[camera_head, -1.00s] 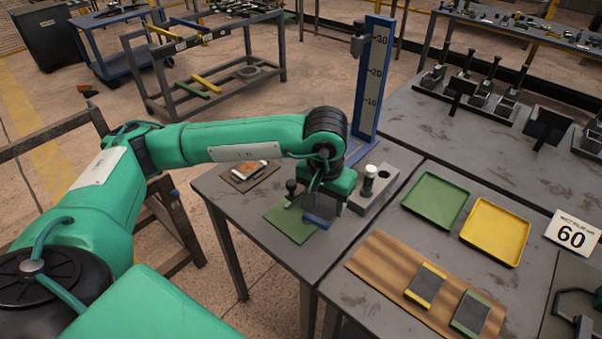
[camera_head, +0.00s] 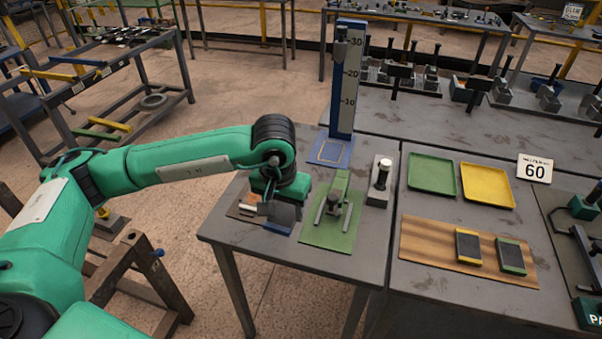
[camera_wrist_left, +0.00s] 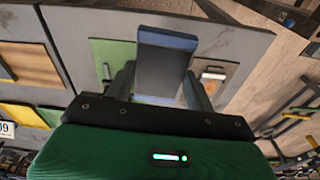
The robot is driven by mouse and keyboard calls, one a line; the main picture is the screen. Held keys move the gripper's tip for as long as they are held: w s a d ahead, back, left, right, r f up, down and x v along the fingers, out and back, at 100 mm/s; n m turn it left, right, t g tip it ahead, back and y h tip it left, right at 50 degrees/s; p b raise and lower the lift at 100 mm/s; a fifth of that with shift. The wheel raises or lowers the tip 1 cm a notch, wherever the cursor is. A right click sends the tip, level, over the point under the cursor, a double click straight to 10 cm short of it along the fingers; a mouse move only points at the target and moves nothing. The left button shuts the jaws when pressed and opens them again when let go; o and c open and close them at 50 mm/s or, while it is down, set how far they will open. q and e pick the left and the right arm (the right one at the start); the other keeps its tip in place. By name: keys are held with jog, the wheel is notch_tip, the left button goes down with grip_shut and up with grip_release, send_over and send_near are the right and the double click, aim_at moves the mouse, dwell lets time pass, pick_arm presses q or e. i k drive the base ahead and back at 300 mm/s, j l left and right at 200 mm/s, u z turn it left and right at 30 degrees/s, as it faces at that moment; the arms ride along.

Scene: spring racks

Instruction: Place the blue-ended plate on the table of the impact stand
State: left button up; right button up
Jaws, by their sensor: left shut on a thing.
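My left gripper (camera_head: 272,205) is shut on the blue-ended plate (camera_head: 278,227), which is mostly hidden behind it in the head view. In the left wrist view the grey plate (camera_wrist_left: 163,65) with its blue end stands out between the two fingers of the left gripper (camera_wrist_left: 160,88). The impact stand (camera_head: 347,85) has a tall blue column with a scale and a dark weight near the top. Its low table (camera_head: 331,151), with a yellow outline, is bare and lies behind and right of the gripper. My right gripper is not in view.
A green mat (camera_head: 343,236) with a grey fixture (camera_head: 333,203) lies right of the gripper. A brown mat (camera_head: 243,209) is partly hidden behind it. A grey block (camera_head: 381,185) with a post stands farther right. Two plates lie on a wooden board (camera_head: 425,245), near green and yellow trays.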

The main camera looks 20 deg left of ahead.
aim_at(331, 152)
jog(key=i+j+z, duration=0.2)
jog(key=i+j, duration=0.15)
jog(key=i+j+z, duration=0.15)
jog(key=i+j, duration=0.2)
jog(key=j, duration=0.15)
